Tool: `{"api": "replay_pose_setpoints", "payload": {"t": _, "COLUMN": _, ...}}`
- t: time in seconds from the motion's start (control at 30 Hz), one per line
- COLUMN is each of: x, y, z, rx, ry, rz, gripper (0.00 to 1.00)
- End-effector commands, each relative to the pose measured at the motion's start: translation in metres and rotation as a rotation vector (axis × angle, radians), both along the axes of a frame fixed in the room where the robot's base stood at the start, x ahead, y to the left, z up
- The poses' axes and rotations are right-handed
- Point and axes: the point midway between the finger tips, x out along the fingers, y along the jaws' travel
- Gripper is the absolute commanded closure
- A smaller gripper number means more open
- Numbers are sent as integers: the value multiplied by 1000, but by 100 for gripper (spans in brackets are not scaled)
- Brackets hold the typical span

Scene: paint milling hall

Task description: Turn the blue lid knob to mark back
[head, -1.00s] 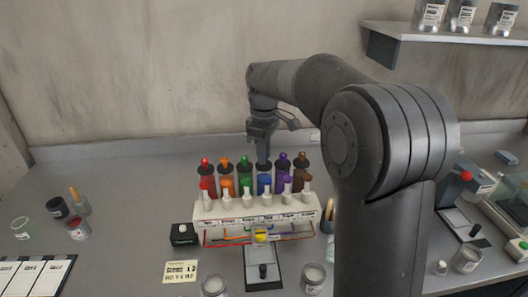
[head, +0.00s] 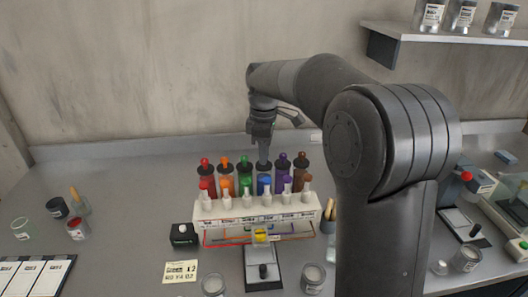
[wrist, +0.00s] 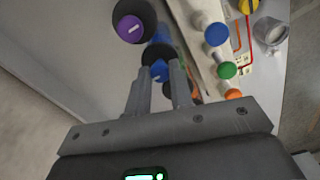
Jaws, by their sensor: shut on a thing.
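A row of canisters with black lids and coloured knobs stands on the bench in the head view. The blue canister (head: 264,184) is in the middle right of the row, between the green and the purple one. My gripper (head: 263,162) points down onto its lid. In the wrist view the blue lid knob (wrist: 160,69) sits between the two fingers of my gripper (wrist: 161,77), and they are shut on it. The gripper hides the knob in the head view. The pointer and marks on this lid cannot be made out.
The purple knob (wrist: 131,27) is close by in the wrist view, with a pale line across it. The green canister (head: 244,171) stands left of the blue one. A note card (head: 180,271) lies front left.

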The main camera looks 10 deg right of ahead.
Motion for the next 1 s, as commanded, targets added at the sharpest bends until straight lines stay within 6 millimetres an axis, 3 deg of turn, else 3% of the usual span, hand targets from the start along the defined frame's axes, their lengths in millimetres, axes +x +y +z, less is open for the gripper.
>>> {"api": "replay_pose_setpoints", "payload": {"t": 0.3, "x": 0, "y": 1, "z": 0, "rx": 1, "ry": -2, "rz": 0, "gripper": 58}}
{"api": "replay_pose_setpoints", "payload": {"t": 0.6, "x": 0, "y": 1, "z": 5, "rx": 0, "ry": -2, "rz": 0, "gripper": 58}}
{"api": "replay_pose_setpoints", "payload": {"t": 0.77, "x": 1, "y": 1, "z": 28, "rx": 1, "ry": -5, "rz": 0, "gripper": 58}}
{"api": "replay_pose_setpoints", "payload": {"t": 1.0, "x": 1, "y": 1, "z": 77, "rx": 2, "ry": -6, "rz": 0, "gripper": 58}}
